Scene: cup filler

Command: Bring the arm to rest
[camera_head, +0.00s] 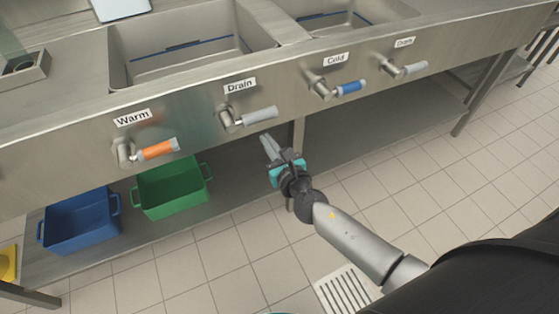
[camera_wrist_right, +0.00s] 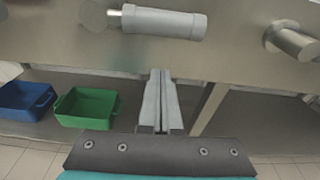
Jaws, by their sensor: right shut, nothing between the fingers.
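My right gripper (camera_head: 267,143) is shut and empty, in front of the sink unit's front panel, just below the grey Drain handle (camera_head: 259,116). In the right wrist view its two fingers (camera_wrist_right: 160,80) lie together and point at the panel, below a grey handle (camera_wrist_right: 164,22). The fingers look apart from the handle. My right arm reaches in from the lower right in the head view. My left gripper does not show in either view.
The steel sink unit (camera_head: 190,112) carries an orange Warm handle (camera_head: 158,150), a blue Cold handle (camera_head: 350,88) and another grey handle (camera_head: 415,68). A green bin (camera_head: 172,190) and a blue bin (camera_head: 80,222) sit on the lower shelf.

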